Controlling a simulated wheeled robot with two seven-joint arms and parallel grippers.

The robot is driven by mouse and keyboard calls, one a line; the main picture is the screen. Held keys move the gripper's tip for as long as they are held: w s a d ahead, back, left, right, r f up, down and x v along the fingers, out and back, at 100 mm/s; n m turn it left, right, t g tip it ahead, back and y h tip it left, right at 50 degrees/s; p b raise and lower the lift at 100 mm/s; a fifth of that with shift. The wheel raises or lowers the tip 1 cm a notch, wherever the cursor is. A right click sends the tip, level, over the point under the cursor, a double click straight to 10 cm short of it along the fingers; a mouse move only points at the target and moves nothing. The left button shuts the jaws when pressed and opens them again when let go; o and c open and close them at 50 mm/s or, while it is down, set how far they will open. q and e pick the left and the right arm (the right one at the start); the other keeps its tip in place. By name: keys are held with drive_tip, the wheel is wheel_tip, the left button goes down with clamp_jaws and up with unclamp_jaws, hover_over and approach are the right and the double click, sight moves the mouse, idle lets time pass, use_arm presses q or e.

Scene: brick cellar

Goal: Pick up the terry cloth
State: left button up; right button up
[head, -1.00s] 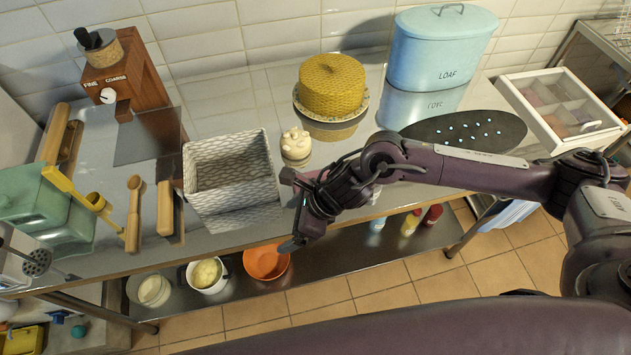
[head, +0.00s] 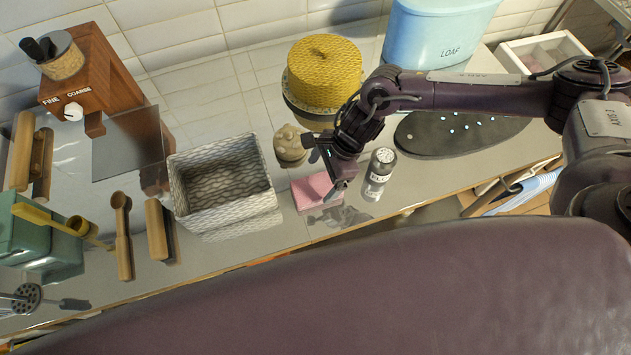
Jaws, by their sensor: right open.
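The terry cloth (head: 313,191) looks like a small pink folded block on the metal counter, just right of the woven basket. My right gripper (head: 326,166) is open, with its fingers spread over the far and right side of the cloth. It partly covers the cloth, and I cannot tell whether a finger touches it. Nothing shows between the fingers. My left gripper is out of view.
A grey-white woven basket (head: 225,213) stands close left of the cloth. A small beige figurine (head: 289,145) is behind it, and a glass shaker jar (head: 380,170) to the right. A yellow cake-shaped item (head: 325,70) and a dark oval board (head: 455,133) lie farther back.

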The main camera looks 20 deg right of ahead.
sight(317, 186)
drive_tip(key=x, duration=0.1)
drive_tip(key=p+x, duration=0.2)
drive_tip(key=shift+s+f, duration=0.25)
drive_tip(key=shift+s, duration=0.05)
drive_tip(key=shift+p+x, duration=0.3)
drive_tip(key=shift+x, duration=0.6)
drive_tip(key=shift+w+d, duration=0.1)
drive_tip(key=shift+w, duration=0.05)
drive_tip(key=c, duration=1)
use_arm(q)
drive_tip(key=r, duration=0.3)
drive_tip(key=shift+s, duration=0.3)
use_arm(e)
drive_tip(key=shift+o, duration=0.2)
drive_tip(key=shift+r, duration=0.1)
use_arm(q)
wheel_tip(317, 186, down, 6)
drive_tip(key=b, duration=0.5)
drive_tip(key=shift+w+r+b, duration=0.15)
drive_tip(key=shift+b, duration=0.2)
use_arm(e)
wheel_tip(317, 186, up, 20)
